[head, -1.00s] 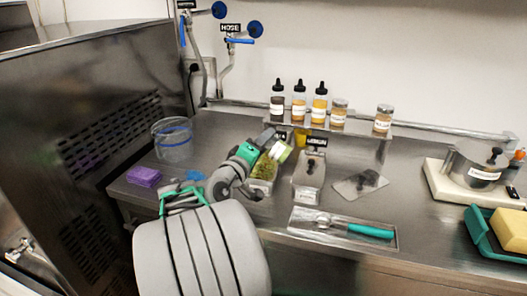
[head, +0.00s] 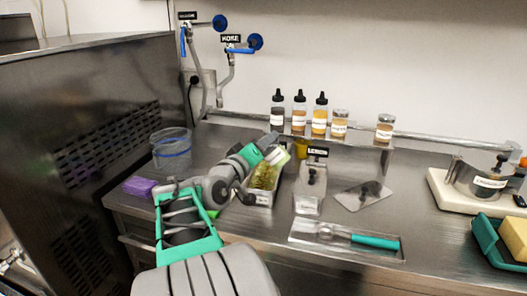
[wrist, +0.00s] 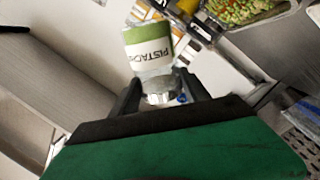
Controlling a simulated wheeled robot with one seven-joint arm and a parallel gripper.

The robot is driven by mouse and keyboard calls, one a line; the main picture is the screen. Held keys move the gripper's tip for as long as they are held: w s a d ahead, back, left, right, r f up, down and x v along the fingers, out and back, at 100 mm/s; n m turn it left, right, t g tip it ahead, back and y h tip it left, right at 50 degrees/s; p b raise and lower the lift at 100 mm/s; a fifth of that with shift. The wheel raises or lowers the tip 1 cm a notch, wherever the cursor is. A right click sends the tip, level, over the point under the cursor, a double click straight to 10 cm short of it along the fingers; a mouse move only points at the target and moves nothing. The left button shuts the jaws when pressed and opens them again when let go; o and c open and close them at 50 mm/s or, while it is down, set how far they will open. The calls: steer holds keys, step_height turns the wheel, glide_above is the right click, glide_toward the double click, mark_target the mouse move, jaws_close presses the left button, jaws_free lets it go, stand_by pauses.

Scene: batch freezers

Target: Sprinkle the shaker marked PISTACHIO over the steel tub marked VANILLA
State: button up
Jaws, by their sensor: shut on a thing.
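My gripper (wrist: 162,96) is shut on the shaker marked PISTACHIO (wrist: 149,50), which has a green and white label and a pale metallic end between the fingers. In the head view the shaker (head: 279,157) shows as a small pale green shape, tilted, over a steel tub (head: 262,196). That tub holds green and yellowish bits, and in the wrist view its contents (wrist: 240,10) are green with pinkish specks. The tub's label is too small to read, so I cannot tell whether it is marked VANILLA. My gripper's fingers (head: 269,140) are small in the head view.
A second steel tub (head: 308,190) by the LEMON sign stands to the right. Several bottles and jars (head: 319,114) line the shelf behind. A tray with a teal-handled tool (head: 374,242) lies in front. A clear bucket (head: 170,150) and purple block (head: 138,186) are left.

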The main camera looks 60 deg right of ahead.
steer(key=shift+r+m+b, duration=0.25)
steer(key=shift+m+b, duration=0.4)
steer(key=shift+b, duration=0.1)
steer(key=shift+r+m+b, duration=0.25)
steer(key=shift+m+b, duration=0.4)
steer(key=shift+b, duration=0.05)
steer(key=shift+r+m, duration=0.3)
steer(key=shift+r, duration=0.05)
steer(key=shift+m+b, duration=0.3)
steer(key=shift+b, duration=0.6)
steer(key=m+b, duration=0.2)
steer(key=b, duration=0.1)
steer(key=shift+r, duration=0.3)
steer(key=m+b, duration=0.2)
steer(key=shift+r+m+b, duration=0.3)
steer(key=shift+r+b, duration=0.1)
steer(key=shift+r+m+b, duration=0.3)
steer(key=shift+m+b, duration=0.1)
steer(key=shift+m, duration=0.2)
